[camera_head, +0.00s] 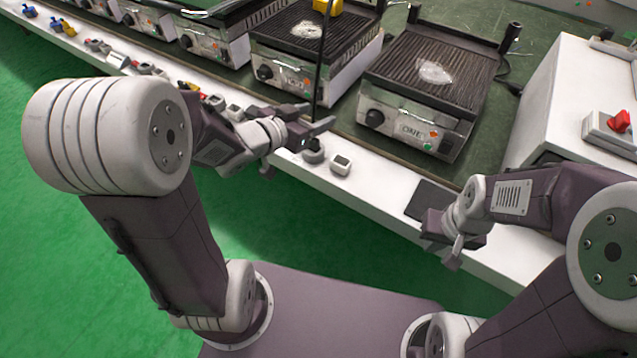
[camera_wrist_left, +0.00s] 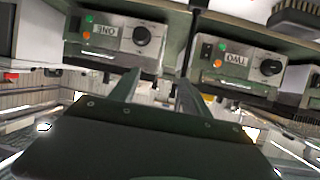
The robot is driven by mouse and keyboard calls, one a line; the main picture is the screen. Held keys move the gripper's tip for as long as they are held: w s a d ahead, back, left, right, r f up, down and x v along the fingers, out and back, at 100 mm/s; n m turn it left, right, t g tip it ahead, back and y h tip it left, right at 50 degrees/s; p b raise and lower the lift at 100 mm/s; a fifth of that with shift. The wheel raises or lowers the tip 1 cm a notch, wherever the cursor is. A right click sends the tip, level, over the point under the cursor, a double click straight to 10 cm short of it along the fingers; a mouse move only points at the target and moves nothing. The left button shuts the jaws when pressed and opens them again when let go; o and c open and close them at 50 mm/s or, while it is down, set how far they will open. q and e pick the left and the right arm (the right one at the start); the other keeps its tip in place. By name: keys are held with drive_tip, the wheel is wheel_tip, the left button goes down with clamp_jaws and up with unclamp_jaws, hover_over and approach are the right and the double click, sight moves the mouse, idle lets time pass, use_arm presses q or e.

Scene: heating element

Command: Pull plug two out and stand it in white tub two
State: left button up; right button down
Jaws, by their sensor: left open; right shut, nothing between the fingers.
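Grill two (camera_head: 300,72) and grill one (camera_head: 403,124) stand side by side with labelled fronts. Both labels also show upside down in the left wrist view, on grill two (camera_wrist_left: 238,62) and grill one (camera_wrist_left: 108,36). A black cord (camera_head: 324,50) runs down in front of grill two to my left gripper. My left gripper (camera_head: 318,119) is open above the bench's front strip; I cannot tell whether the cord is between its fingers. I cannot make out plug two. My right gripper (camera_head: 452,250) is shut and empty.
A yellow object (camera_head: 328,6) is at the rear of grill two. Several small pieces line the white front strip to the left. A dark flat pad (camera_head: 430,200) lies near my right gripper. A white box with a red switch (camera_head: 620,120) stands at the right.

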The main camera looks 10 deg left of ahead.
use_arm(q)
drive_tip(key=n+y+b, duration=0.1)
drive_tip(key=b, duration=0.6)
approach(318, 139)
drive_tip(key=w+f, duration=0.2)
drive_tip(key=w, duration=0.1)
drive_tip(key=shift+d+f, duration=0.25)
drive_tip(key=shift+f, duration=0.1)
drive_tip(key=w+p, duration=0.1)
drive_tip(key=p, duration=0.1)
drive_tip(key=shift+w+d+p, duration=0.1)
drive_tip(key=shift+w+p, duration=0.15)
drive_tip(key=shift+p, duration=0.15)
drive_tip(key=shift+w+d+f+b, duration=0.15)
drive_tip(key=shift+w+f+b, duration=0.4)
drive_tip(key=shift+f+b, duration=0.15)
drive_tip(key=shift+w+d, duration=0.15)
drive_tip(key=shift+w, duration=0.3)
drive_tip(key=b+x, duration=0.3)
drive_tip(key=x, duration=0.1)
drive_tip(key=shift+w+f, duration=0.2)
drive_tip(key=shift+w, duration=0.2)
drive_tip(key=shift+w+d, duration=0.15)
drive_tip(key=shift+w, duration=0.05)
drive_tip(key=shift+r, duration=0.1)
use_arm(e)
wheel_tip(318, 139, down, 12)
drive_tip(key=shift+s+d+f, duration=0.15)
drive_tip(key=shift+f, duration=0.05)
